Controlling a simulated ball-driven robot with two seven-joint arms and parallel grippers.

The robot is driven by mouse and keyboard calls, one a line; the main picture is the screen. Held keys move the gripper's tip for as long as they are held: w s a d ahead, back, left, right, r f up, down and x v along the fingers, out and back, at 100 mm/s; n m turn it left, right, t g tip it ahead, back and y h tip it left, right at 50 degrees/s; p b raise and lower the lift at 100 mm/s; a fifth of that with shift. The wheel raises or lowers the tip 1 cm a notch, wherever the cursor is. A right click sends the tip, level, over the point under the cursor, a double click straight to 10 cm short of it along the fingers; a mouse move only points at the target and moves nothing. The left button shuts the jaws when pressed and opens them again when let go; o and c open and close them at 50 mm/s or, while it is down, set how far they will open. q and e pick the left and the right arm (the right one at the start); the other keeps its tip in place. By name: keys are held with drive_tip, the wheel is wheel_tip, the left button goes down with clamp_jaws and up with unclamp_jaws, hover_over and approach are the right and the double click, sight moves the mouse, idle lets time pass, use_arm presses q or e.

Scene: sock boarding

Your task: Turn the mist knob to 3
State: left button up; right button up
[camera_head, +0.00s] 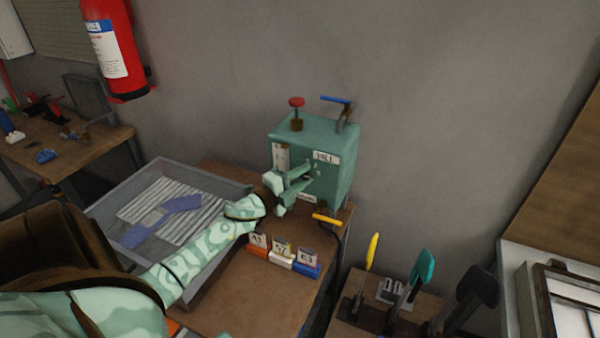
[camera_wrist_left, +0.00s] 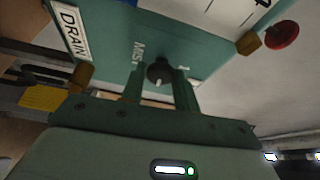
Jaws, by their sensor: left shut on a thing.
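The teal steam box (camera_head: 345,175) stands at the back of the table against the wall. In the left wrist view the mist knob (camera_wrist_left: 159,70) is small, dark and round with a white pointer mark, beside the letters MIST on the teal face (camera_wrist_left: 110,45). My left gripper (camera_head: 311,174) reaches the box front and is shut on the knob; its two fingers lie on either side of it in the left wrist view (camera_wrist_left: 160,84). The dial numbers around the knob cannot be read. In the head view the gripper hides the knob. My right gripper is not in view.
A red knob (camera_head: 297,102) and a blue-handled lever (camera_head: 336,99) stand on top of the box. A yellow drain handle (camera_head: 326,220) sticks out below. A grey tray (camera_head: 107,206) with striped cloth lies left.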

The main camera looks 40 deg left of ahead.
use_arm(q)
drive_tip(key=shift+m+p, duration=0.3)
drive_tip(key=shift+m, duration=0.1)
drive_tip(key=shift+f, duration=0.1)
drive_tip(key=o, duration=0.9)
drive_tip(key=shift+o, duration=0.2)
drive_tip(key=shift+s, duration=0.1)
drive_tip(key=s+a, duration=0.1)
drive_tip(key=s, duration=1.5)
drive_tip(key=shift+a, duration=0.15)
drive_tip(key=shift+s+g, duration=0.15)
drive_tip(key=shift+g, duration=0.15)
